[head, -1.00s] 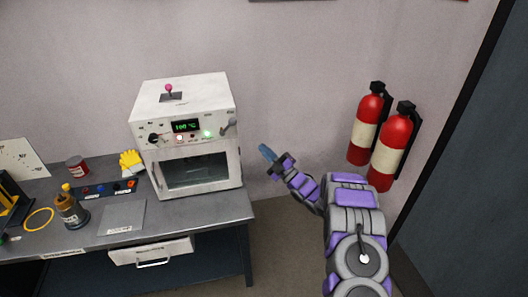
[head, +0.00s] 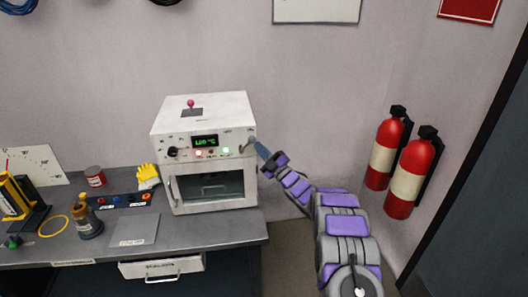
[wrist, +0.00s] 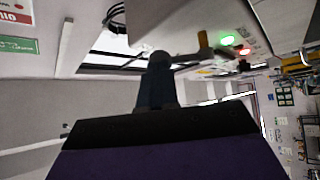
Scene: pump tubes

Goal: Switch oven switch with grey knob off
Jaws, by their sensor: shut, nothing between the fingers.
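The white oven (head: 205,130) stands on the bench, its front panel lit with a green display (head: 205,141). The grey-knobbed switch (head: 248,143) is at the right end of that panel, beside a lit green lamp (head: 227,151). My gripper (head: 262,150) is shut and empty, its tip at the oven's right front edge, close to the switch. I cannot tell whether they touch or how the switch is tilted. In the wrist view, the shut fingers (wrist: 160,68) point toward the oven front, where the green lamp (wrist: 228,40) and a red lamp (wrist: 245,51) glow.
A pink-knobbed lever (head: 191,103) stands on the oven's top. Yellow gloves (head: 148,173), a button panel (head: 120,201) and a brown bottle (head: 88,221) are on the bench to the left. Two fire extinguishers (head: 410,178) hang on the wall at right.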

